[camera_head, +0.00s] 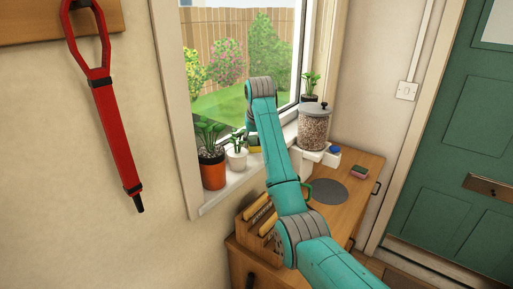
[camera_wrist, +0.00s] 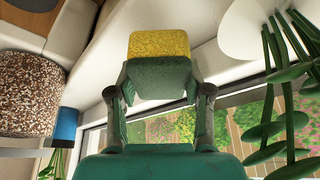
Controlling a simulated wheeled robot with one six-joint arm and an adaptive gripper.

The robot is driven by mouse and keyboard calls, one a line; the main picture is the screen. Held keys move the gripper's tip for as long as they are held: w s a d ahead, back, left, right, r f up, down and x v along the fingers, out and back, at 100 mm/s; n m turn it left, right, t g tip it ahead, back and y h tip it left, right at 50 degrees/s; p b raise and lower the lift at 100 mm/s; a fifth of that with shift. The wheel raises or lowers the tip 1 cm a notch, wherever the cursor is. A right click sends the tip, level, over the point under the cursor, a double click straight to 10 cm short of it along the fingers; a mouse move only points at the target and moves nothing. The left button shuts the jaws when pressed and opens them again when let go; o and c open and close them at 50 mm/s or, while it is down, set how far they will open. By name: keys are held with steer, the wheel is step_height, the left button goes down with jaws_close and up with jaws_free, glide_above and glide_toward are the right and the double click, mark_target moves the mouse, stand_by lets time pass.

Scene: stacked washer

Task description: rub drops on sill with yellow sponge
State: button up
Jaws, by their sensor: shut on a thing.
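My gripper (camera_wrist: 160,92) is shut on a yellow sponge (camera_wrist: 158,43), which has a dark green part between the fingers. In the head view the yellow sponge (camera_head: 255,149) shows as a small patch low at the white window sill (camera_head: 228,181), between the small white pot and the glass jar. My arm partly hides my gripper (camera_head: 252,139) there. The sponge is at or just over the sill; I cannot tell whether it touches. The sill (camera_wrist: 115,35) also shows around the sponge in the wrist view. I cannot make out any drops.
A terracotta pot (camera_head: 212,172) and white pot (camera_head: 237,160) with plants stand left of the gripper. A glass jar (camera_head: 312,130) and another plant (camera_head: 310,85) stand right. A pink-green sponge (camera_head: 360,172) and grey disc (camera_head: 328,191) lie on the wooden cabinet (camera_head: 355,205).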

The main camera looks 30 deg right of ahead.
steer(key=shift+r, duration=2.55)
